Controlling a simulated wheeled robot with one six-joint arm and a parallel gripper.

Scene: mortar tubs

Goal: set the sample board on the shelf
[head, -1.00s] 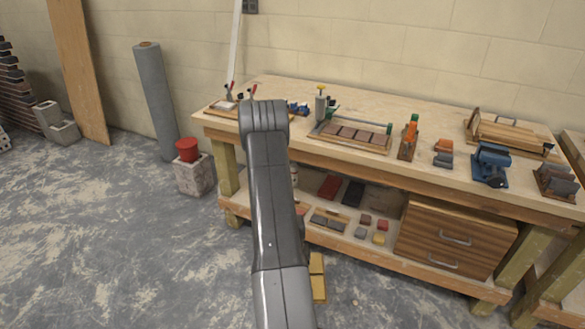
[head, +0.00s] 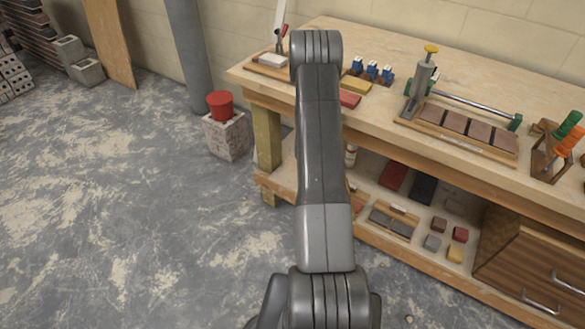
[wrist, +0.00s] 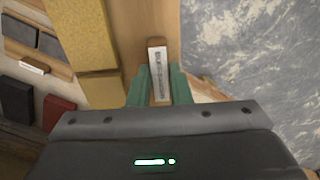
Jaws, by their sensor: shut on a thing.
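The sample board (wrist: 127,35) shows in the wrist view as a brown wooden board with two yellow tiles and a small wooden block with a white label. My gripper (wrist: 158,92) is shut on this label block, its green fingers on both sides. In the head view my arm hides the gripper and the board. The shelf (head: 377,247) is the low board under the workbench, right of my arm. In the wrist view its contents show to the left of the held board and floor shows to the right. I cannot tell the board's height over the shelf.
On the shelf lie another board with grey tiles (head: 390,223), a red slab (head: 393,177), a dark slab (head: 423,189), several small blocks and a drawer box (head: 530,262). A bench leg (head: 267,140) stands at the left end. A red bucket (head: 221,105) sits on a block.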

